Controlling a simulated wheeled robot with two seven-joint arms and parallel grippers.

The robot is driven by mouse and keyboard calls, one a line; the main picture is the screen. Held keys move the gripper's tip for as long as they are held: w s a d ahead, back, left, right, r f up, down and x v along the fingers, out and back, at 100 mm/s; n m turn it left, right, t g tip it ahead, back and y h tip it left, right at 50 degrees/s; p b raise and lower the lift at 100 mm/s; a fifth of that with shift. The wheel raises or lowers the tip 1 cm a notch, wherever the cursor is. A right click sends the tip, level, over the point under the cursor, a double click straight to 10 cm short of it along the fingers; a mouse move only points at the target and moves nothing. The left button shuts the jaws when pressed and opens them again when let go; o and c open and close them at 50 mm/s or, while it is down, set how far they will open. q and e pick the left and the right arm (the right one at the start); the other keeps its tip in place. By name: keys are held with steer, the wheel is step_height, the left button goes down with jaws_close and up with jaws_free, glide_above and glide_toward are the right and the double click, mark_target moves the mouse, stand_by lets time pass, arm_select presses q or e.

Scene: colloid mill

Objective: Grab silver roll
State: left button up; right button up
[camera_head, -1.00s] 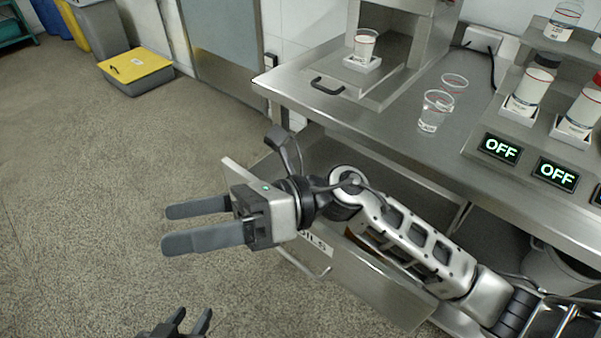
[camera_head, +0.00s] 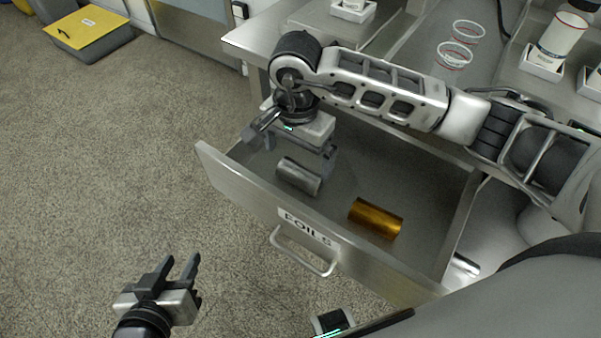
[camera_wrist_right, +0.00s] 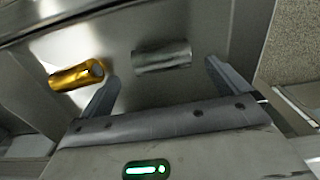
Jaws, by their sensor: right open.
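The silver roll (camera_head: 298,176) lies in the open drawer, left of the gold roll (camera_head: 375,218). My right gripper (camera_head: 296,152) points down into the drawer, just behind and above the silver roll. In the right wrist view the silver roll (camera_wrist_right: 161,56) shows between and beyond the two open fingers (camera_wrist_right: 160,80), apart from them. The gold roll (camera_wrist_right: 76,75) lies outside them, beside the left finger. My left gripper (camera_head: 178,268) is open and empty over the floor, in front of the drawer.
The drawer (camera_head: 235,193) has raised walls and a front handle (camera_head: 300,252). The steel counter (camera_head: 262,32) overhangs behind it and holds clear cups (camera_head: 455,54) and a white jar (camera_head: 562,36). A grey bin with a yellow lid (camera_head: 86,27) stands on the floor far left.

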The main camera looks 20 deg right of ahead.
mark_target(299, 171)
steer(key=f, duration=0.7)
steer(key=shift+w+d+f, duration=0.2)
steer(key=shift+f, duration=0.05)
steer(key=shift+c, duration=0.3)
steer(key=c, duration=0.7)
